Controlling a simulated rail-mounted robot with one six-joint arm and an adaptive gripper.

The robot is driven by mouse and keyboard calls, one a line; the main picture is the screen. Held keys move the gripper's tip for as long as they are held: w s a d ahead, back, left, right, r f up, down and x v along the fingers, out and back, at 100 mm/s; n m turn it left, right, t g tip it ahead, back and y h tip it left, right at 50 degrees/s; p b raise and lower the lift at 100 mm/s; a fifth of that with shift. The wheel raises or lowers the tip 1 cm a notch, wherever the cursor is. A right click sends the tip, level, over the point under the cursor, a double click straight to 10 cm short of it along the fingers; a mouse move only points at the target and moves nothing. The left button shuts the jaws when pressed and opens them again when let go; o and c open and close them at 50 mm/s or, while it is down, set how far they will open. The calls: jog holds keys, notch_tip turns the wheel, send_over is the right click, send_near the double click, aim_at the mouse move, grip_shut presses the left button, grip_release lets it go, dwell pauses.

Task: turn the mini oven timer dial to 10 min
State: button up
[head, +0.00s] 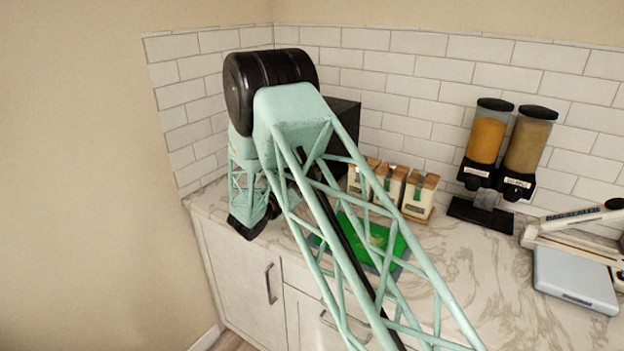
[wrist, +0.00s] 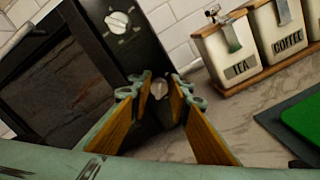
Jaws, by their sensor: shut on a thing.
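The black mini oven (wrist: 60,85) fills the left of the wrist view, tilted in the picture. In the head view its dark body (head: 343,118) is mostly hidden behind my arm. Its front panel carries a pale upper dial (wrist: 118,21) with white markings around it, and a lower dial (wrist: 159,89). My gripper (wrist: 160,86) has its two wooden-faced fingers on either side of the lower dial, shut on it. The lower dial's markings are too small and covered to read, so I cannot tell its setting. My gripper is hidden in the head view.
Tea and coffee canisters (wrist: 240,50) stand right of the oven. A green board (head: 365,240) lies on the marble counter (head: 460,275). Two dispensers (head: 485,140) and a bag sealer (head: 580,225) are farther right. A tiled wall is behind.

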jog(key=shift+d+f+m+b, duration=0.1)
jog(key=shift+f+m+b, duration=0.05)
jog(key=shift+m+b, duration=0.95)
jog(key=shift+f+m+b, duration=0.1)
jog(key=shift+m+b, duration=0.6)
jog(key=shift+b, duration=0.8)
jog(key=shift+s+r+m+b, duration=0.1)
jog(key=shift+m+b, duration=0.3)
jog(key=shift+b, duration=0.1)
jog(key=o, duration=0.8)
jog(key=shift+v, duration=5.95)
jog(key=shift+o, duration=0.3)
